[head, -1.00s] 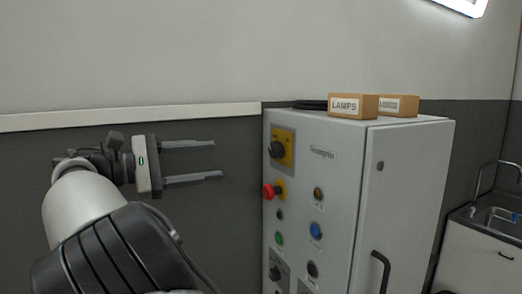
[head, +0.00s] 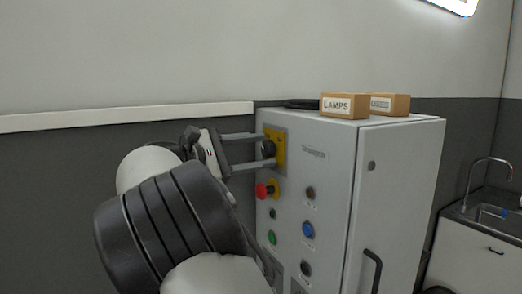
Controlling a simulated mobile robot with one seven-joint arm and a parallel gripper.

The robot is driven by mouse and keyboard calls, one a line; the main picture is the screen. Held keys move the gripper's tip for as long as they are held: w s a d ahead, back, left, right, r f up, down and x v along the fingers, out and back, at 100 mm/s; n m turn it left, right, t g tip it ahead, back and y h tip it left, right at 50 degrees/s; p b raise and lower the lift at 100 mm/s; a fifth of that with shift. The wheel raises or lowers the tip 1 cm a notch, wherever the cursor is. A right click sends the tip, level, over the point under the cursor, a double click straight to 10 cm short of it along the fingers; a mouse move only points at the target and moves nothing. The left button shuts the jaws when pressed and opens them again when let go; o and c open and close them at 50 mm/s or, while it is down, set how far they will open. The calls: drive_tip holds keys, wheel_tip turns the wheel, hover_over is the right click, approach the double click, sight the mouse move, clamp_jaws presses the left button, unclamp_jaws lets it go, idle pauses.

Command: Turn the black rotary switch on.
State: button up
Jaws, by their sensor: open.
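The black rotary switch (head: 268,149) sits on a yellow plate (head: 281,147) at the top left of the grey control cabinet's front. My gripper (head: 268,149) is open, one finger above the other, with its fingertips reaching the switch. The switch knob shows between the two fingertips. I cannot tell whether the fingers touch it. The angle of the knob is too small to read.
The cabinet (head: 330,180) also carries a red mushroom button (head: 262,190) just below the gripper, a green button (head: 272,237) and a blue button (head: 308,230). Boxes marked LAMPS (head: 344,105) stand on top. A sink (head: 492,215) is at the right.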

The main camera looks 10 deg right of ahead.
drive_tip(key=shift+w+d, duration=0.15)
drive_tip(key=shift+d, duration=0.3)
drive_tip(key=shift+c, duration=0.2)
drive_tip(key=c, duration=1)
